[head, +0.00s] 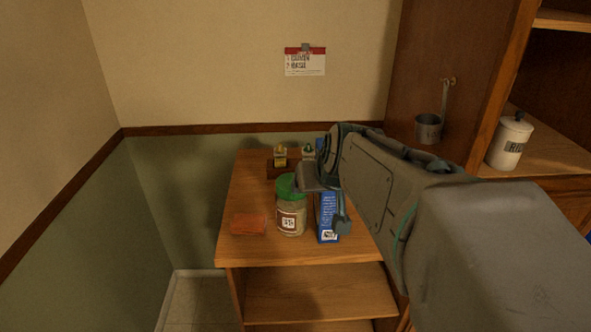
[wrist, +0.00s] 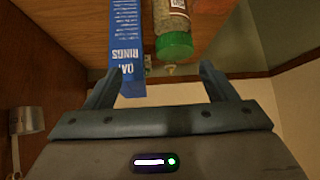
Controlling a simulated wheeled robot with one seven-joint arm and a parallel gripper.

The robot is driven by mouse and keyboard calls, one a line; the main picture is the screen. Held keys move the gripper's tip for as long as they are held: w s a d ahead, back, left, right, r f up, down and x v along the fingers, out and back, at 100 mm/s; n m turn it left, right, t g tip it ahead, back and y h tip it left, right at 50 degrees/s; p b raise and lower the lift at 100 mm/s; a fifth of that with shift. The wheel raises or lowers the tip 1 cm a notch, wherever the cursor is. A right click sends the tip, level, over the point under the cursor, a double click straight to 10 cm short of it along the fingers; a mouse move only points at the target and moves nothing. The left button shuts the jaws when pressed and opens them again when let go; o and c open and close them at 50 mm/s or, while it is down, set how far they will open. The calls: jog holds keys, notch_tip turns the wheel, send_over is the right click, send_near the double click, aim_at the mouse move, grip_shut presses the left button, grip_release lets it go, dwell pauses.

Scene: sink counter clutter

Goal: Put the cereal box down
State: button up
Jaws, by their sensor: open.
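The cereal box (head: 328,218) is a narrow blue box. It stands upright on the wooden tabletop (head: 260,252), right of a jar with a green lid. My gripper (head: 322,196) is at its upper part, with one finger to its left near the lid and one to its right. The gripper and arm hide part of the box. In the wrist view the box (wrist: 125,45) shows the words "OAT RINGS", close to the left finger of my open gripper (wrist: 160,78). I cannot tell whether that finger touches it.
The jar (head: 291,217) stands close beside the box. An orange-red block (head: 249,224) lies left of it. A small wooden rack with bottles (head: 280,157) stands behind. A white canister (head: 509,141) and a hanging metal cup (head: 428,128) are at the right. The table's front left corner is clear.

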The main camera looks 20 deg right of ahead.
jog(key=w+d+r+m+t+h, duration=0.1)
jog(key=w+d+r+t+h, duration=0.15)
jog(key=w+d, duration=0.35)
jog(key=shift+g+y, duration=0.25)
jog(key=shift+y, duration=0.1)
jog(key=x, duration=0.3)
jog(key=d+x, duration=0.1)
jog(key=x, duration=0.3)
jog(key=shift+r, duration=0.15)
jog(key=shift+p+x, duration=0.6)
jog(key=shift+x, duration=1.95)
jog(key=shift+a+r, duration=0.1)
jog(key=shift+a, duration=0.05)
jog(key=shift+w, duration=0.1)
grip_shut()
